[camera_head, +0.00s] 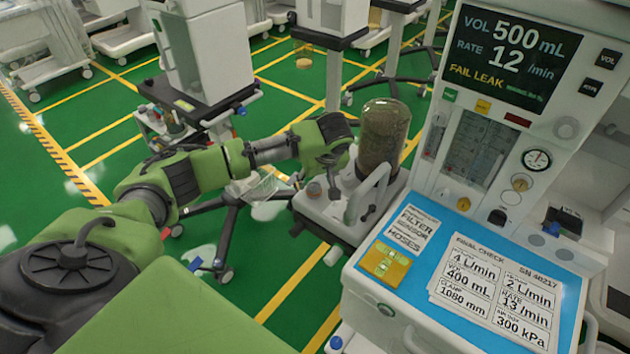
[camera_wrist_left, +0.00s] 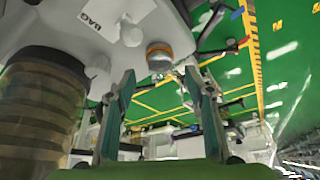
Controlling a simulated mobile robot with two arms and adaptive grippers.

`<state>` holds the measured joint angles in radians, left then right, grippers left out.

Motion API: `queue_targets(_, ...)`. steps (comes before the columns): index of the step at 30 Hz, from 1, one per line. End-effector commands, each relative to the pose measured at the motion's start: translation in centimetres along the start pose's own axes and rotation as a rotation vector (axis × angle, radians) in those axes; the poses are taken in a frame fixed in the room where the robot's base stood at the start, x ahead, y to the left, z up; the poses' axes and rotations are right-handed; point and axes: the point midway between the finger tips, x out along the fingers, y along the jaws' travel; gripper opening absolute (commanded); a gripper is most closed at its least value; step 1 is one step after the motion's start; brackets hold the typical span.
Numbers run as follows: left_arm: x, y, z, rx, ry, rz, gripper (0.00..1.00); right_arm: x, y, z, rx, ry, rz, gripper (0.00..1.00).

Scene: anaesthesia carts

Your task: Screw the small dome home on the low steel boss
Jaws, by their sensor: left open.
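My left gripper (camera_head: 335,158) is above the white side shelf of the anaesthesia machine, beside the tall clear bellows dome. In the left wrist view its two fingers (camera_wrist_left: 160,82) stand apart, with nothing seen between the tips. Just beyond the tips, a small round grey fitting with an orange-brown band (camera_wrist_left: 158,56) sits on the white shelf (camera_wrist_left: 98,50) by the BAG label. A small round fitting (camera_head: 314,189) also shows on the shelf in the head view. I cannot tell whether it includes the small dome, the low steel boss, or both. My right gripper is out of view.
The tall bellows dome (camera_head: 384,132) stands close to my left gripper and fills the left of the wrist view (camera_wrist_left: 38,112). The machine's blue worktop (camera_head: 425,262) is at right.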

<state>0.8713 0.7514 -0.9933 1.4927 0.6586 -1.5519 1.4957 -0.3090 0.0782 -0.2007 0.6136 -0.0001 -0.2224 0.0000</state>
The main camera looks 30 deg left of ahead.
Motion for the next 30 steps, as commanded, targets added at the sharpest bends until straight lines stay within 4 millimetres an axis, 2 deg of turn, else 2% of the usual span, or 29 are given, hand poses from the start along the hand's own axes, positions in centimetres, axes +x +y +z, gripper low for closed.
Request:
queue_targets(3, 1.8, 0.0, 0.0, 0.000, -0.001, -0.002, 0.48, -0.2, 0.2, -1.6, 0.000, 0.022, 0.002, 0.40)
queue_targets(6, 2.7, 0.0, 0.0, 0.000, -0.001, 0.000, 0.48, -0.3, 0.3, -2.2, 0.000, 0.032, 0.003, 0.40)
queue_targets(10, 3.4, 0.0, 0.0, 0.000, 0.000, 0.000, 0.48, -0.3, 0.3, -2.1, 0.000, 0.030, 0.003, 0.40)
queue_targets(18, 3.6, 0.0, 0.0, 0.001, 0.000, 0.001, 0.48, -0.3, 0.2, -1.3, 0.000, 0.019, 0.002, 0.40)
queue_targets(19, 3.6, 0.0, 0.0, 0.001, 0.000, 0.001, 0.45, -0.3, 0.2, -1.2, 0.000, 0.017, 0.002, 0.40)
queue_targets(23, 3.6, 0.0, 0.0, 0.001, 0.000, 0.001, 0.12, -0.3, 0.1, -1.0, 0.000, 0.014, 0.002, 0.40)
queue_targets(24, 3.6, 0.0, 0.0, 0.001, 0.000, 0.001, 0.07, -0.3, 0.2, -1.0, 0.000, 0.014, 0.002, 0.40)
queue_targets(26, 3.6, 0.0, 0.0, 0.001, 0.000, 0.001, 0.07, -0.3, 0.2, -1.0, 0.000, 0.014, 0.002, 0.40)
queue_targets(27, 3.6, 0.0, 0.0, 0.000, 0.000, 0.001, 0.20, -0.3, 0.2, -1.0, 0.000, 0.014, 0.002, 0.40)
queue_targets(29, 3.6, 0.0, 0.0, 0.000, 0.000, 0.000, 0.04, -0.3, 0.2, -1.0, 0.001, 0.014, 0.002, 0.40)
queue_targets(30, 3.6, 0.0, 0.0, 0.000, 0.000, 0.001, 0.02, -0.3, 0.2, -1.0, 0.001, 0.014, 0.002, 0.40)
